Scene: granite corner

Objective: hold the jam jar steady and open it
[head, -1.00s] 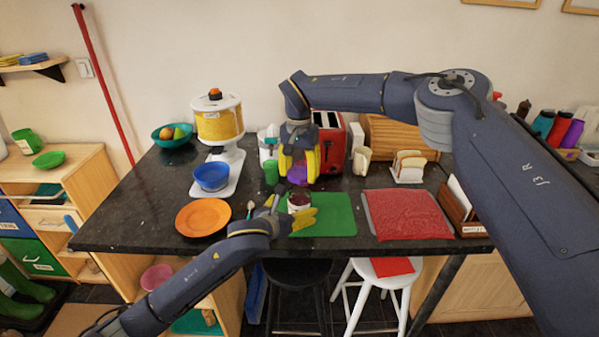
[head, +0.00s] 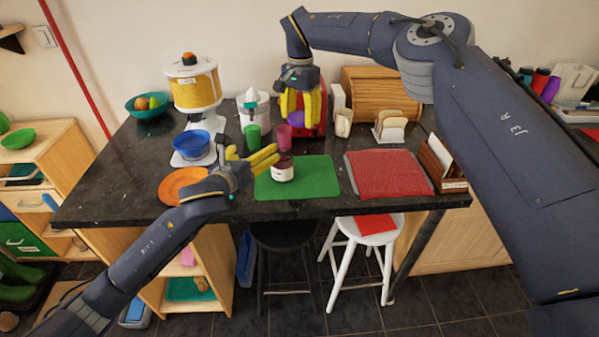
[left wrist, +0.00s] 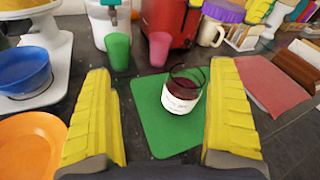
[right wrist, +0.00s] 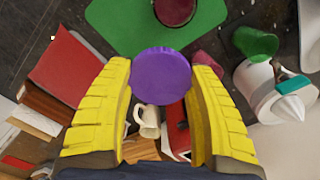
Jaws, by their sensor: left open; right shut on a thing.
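The jam jar (head: 283,172) stands upright and open on the green board (head: 312,177), with dark red jam and a white label. It also shows in the left wrist view (left wrist: 181,92), ahead of the open fingers and apart from them. My left gripper (head: 268,157) is open and empty, just left of the jar. My right gripper (head: 301,108) is shut on the purple lid (right wrist: 161,75), held in the air behind the jar, near the toaster. The right wrist view shows the jar's open top (right wrist: 175,10) at its upper edge.
A green cup (head: 252,136) and a pink cup (head: 284,138) stand behind the board. The orange plate (head: 180,186) and blue bowl (head: 192,145) are at left. A red mat (head: 388,173) lies right, with bare counter between. The red toaster (right wrist: 177,128) is behind.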

